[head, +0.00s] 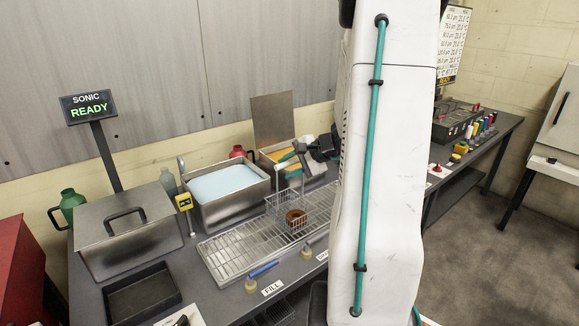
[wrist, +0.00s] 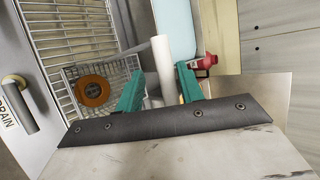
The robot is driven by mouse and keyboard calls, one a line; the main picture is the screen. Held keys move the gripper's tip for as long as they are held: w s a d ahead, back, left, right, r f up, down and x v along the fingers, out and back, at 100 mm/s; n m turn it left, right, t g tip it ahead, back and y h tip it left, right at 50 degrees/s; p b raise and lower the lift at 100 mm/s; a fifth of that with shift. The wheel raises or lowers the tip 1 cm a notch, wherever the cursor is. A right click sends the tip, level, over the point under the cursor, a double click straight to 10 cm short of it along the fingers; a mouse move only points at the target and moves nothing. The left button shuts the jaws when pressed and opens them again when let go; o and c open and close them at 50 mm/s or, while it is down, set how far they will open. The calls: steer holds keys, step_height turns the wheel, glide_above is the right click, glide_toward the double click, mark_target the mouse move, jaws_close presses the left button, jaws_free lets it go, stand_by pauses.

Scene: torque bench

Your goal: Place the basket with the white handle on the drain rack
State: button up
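The wire basket (head: 278,211) appears to rest upright on the right part of the drain rack (head: 228,258), with a brown-orange ring inside. In the wrist view the basket (wrist: 72,74) shows beside the bars of the rack (wrist: 70,28), and the ring (wrist: 94,91) lies in it. Its white handle (wrist: 162,62) stands between my teal fingers. My gripper (head: 291,160) is above the basket at the handle. In the wrist view my gripper (wrist: 160,70) looks open, with narrow gaps beside the handle. The lower handle is partly hidden.
A tank of pale blue liquid (head: 225,182) stands behind the rack, with an open-lidded tank (head: 272,120) to its right. A lidded steel tank (head: 125,235) and a black tray (head: 142,293) are at left. Brushes or valves (head: 262,270) line the front edge. A red jug (wrist: 200,63) stands beyond my fingers.

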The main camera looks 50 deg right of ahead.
steer(key=shift+r, duration=0.1)
steer(key=v, duration=1.2)
steer(key=w+a+r+n+g+y, duration=0.1)
steer(key=a+r+n+g, duration=0.2)
steer(key=a, duration=0.9)
steer(key=w+a+n+g+y, duration=0.1)
steer(key=a+n+g, duration=0.2)
steer(key=a+n, duration=0.55)
steer(key=s+a+n+g+h, duration=0.2)
steer(key=s+a+n+h, duration=0.2)
steer(key=s+a, duration=0.9)
steer(key=shift+a+r+n+g+h, duration=0.4)
steer(key=shift+a+n, duration=0.95)
steer(key=shift+n, duration=0.2)
steer(key=shift+s, duration=0.1)
